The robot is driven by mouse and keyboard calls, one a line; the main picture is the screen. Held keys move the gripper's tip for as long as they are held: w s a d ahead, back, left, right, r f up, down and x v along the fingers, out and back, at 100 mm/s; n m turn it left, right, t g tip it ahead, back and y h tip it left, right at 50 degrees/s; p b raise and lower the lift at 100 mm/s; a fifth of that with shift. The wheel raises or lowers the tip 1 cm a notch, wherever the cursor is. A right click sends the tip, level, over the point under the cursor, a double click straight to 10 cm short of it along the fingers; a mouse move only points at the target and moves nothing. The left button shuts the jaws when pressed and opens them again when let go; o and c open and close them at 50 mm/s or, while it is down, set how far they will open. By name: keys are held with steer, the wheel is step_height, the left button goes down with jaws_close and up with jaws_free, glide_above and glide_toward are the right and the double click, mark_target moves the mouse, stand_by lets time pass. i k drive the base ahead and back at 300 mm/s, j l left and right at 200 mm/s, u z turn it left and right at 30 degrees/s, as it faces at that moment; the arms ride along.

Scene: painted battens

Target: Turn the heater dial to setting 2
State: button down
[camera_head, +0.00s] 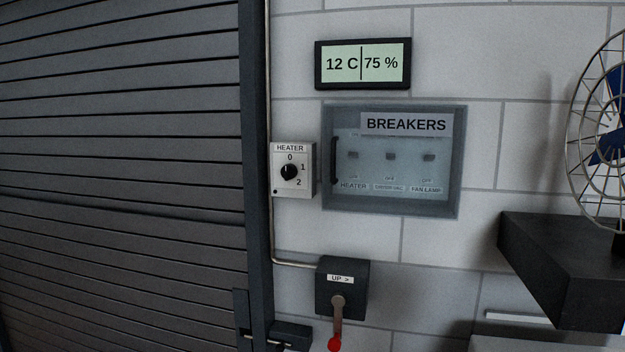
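The heater box (280,185) is a small pale box on the wall, just right of the shutter frame, labelled HEATER. Its black round dial (289,172) sits in the middle of the face, with 0 above it, 1 at right and 2 at lower right. A small light mark shows on the dial near its upper part, but it is too small to tell for sure which setting it points at. My gripper is not in view.
A breaker box (454,190) with a clear door and dark handle (334,160) hangs right of the heater box. Below is a switch box (331,300) with a red-tipped lever (337,318). A display (362,64) reads 12 C, 75 %. A fan (600,130) stands on a dark shelf (570,270).

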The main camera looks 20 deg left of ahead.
mark_target(288, 171)
steer(key=j+u, duration=0.25)
steer(key=j, duration=0.25)
steer(key=i+j+u, duration=0.1)
steer(key=j+u, duration=0.15)
steer(key=j, duration=0.25)
steer(key=i+u, duration=0.25)
